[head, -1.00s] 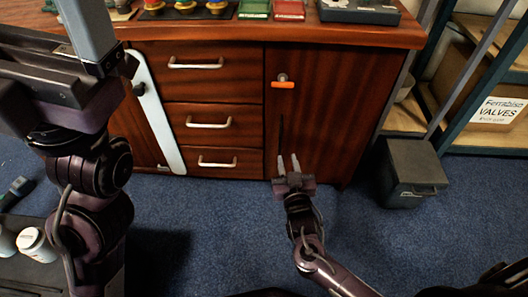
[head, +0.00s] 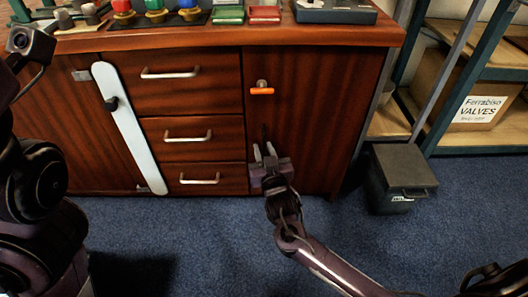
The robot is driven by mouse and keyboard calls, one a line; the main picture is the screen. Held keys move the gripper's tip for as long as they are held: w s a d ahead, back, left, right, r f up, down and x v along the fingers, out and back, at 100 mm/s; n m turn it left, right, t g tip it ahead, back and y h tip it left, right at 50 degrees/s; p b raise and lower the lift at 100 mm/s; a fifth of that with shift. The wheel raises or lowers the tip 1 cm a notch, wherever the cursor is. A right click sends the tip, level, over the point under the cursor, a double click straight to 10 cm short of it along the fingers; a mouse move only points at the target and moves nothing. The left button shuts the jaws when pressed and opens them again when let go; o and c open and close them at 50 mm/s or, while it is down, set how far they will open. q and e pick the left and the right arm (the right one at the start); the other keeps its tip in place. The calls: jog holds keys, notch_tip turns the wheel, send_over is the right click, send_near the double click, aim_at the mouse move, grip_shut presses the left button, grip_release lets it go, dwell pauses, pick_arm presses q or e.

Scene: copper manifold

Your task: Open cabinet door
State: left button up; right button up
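The wooden cabinet (head: 325,120) has a right door (head: 222,128) whose panel carries a small grey fitting with an orange handle (head: 262,91). The door is shut. My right gripper (head: 264,151) is in front of the lower part of that door, below the orange handle and apart from it. Its two light fingers point up, with a gap between them and nothing in it. The cabinet's left door (head: 85,135) is shut, with a slanted pale bar (head: 131,135) and black knob at its right edge. My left arm is at the left edge; its fingers are out of view.
Three drawers with pale handles (head: 190,137) sit between the doors, shut. Coloured buttons and boxes (head: 228,15) stand on the cabinet top. A dark bin (head: 402,175) stands on the blue carpet to the right, beside shelving (head: 480,150). The carpet before the cabinet is mostly clear.

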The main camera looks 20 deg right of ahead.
grip_shut()
jog(key=shift+s, duration=0.1)
